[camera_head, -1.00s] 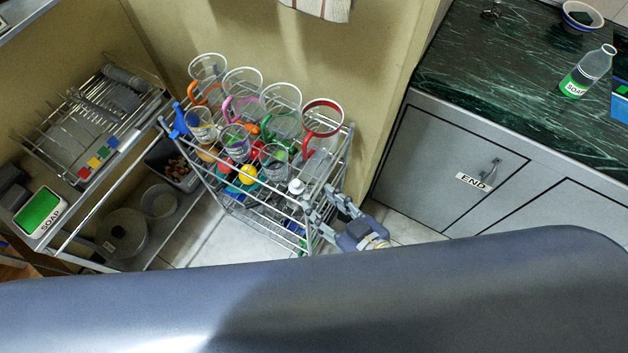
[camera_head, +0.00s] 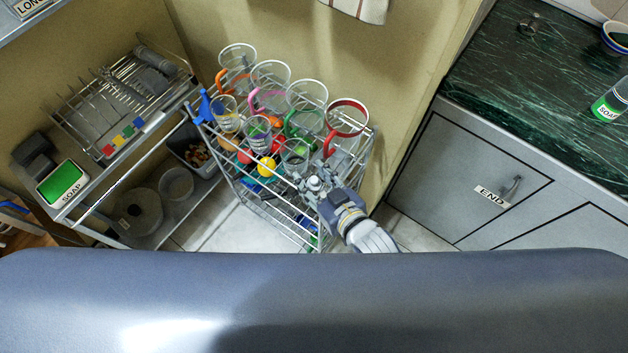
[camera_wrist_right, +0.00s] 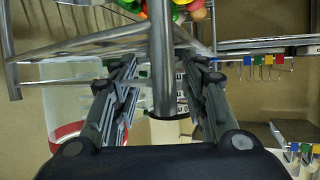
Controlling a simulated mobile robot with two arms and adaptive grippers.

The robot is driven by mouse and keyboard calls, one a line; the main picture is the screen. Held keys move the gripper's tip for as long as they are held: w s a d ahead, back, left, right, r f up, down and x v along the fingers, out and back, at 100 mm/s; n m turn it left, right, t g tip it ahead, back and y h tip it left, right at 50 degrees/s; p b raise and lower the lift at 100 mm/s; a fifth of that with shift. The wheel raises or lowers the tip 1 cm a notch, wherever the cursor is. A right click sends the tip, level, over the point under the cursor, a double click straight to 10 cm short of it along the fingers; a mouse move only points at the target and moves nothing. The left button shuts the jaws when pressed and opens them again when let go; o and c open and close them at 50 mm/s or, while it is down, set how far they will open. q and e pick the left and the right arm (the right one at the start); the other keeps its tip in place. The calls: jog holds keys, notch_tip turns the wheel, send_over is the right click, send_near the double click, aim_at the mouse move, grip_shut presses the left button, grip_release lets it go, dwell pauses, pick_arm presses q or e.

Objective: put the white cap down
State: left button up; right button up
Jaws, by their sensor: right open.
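My right gripper (camera_head: 316,188) is at the near right corner of the wire rack (camera_head: 358,160), below the clear mugs. Its two fingers stand apart in the right wrist view (camera_wrist_right: 163,95), with a metal rack post (camera_wrist_right: 162,60) showing between them. A small whitish piece at the fingertips in the head view looks like the white cap (camera_head: 315,183), but the fingers partly cover it. I cannot tell whether it touches them or what it rests on. My left gripper is in neither view.
The rack holds several clear mugs (camera_head: 271,74), one with a red rim (camera_head: 347,104), plus smaller glasses and coloured balls (camera_head: 266,167). A grey shelf unit (camera_head: 95,212) stands left. A cabinet marked END (camera_head: 470,180) and dark counter (camera_head: 510,70) are right.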

jog(key=c, duration=0.5)
jog(key=shift+r, duration=0.1)
jog(key=shift+c, duration=0.2)
